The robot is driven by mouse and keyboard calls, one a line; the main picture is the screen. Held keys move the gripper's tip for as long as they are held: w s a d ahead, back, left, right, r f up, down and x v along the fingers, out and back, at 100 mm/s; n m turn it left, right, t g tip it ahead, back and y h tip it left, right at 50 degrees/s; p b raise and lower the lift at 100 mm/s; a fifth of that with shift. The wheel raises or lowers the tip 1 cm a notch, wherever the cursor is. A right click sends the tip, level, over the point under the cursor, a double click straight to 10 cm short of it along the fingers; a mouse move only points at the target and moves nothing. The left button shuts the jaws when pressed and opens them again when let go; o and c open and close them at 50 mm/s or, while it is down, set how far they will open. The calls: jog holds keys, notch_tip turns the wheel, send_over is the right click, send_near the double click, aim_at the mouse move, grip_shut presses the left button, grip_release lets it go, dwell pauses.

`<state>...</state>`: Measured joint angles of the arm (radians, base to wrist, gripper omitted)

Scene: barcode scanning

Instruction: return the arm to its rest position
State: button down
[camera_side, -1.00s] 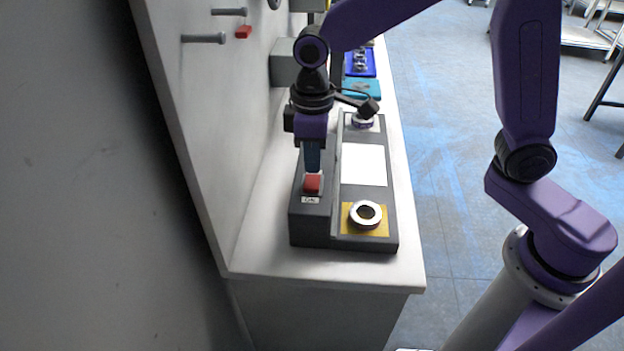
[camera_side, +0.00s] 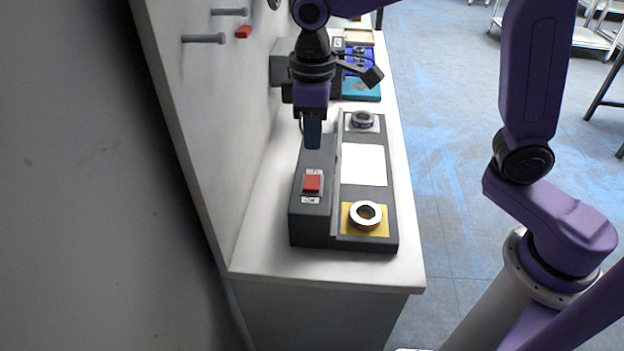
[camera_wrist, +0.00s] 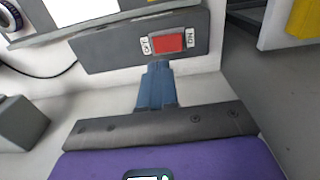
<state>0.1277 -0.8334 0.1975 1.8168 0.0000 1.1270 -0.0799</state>
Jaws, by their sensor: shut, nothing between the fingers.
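My gripper (camera_side: 312,146) is shut and empty, pointing down above the far part of the dark switch box (camera_side: 310,222). It is apart from the red switch (camera_side: 312,184), which sits on top of that box between two labels, one reading ON. In the wrist view the blue fingertips (camera_wrist: 158,68) are together, just below the red switch (camera_wrist: 168,43) in the picture, with OFF and NO-like labels at its sides. Nothing is held.
Beside the box, a dark station holds a ring on a yellow pad (camera_side: 366,216), a white panel (camera_side: 363,165) and another ring (camera_side: 362,120). Blue trays (camera_side: 361,88) stand behind. A wall with pegs (camera_side: 204,38) rises at left. The near bench top is clear.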

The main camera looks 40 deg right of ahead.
jog(key=shift+s, duration=0.1)
jog(key=s+d+f+n, duration=0.1)
jog(key=s+d+f, duration=0.1)
jog(key=s+d, duration=0.5)
jog(key=s+d+f+n, duration=0.2)
jog(key=s+d, duration=0.6)
jog(key=s, duration=0.7)
jog(key=shift+s+n, duration=0.25)
jog(key=shift+n, duration=0.05)
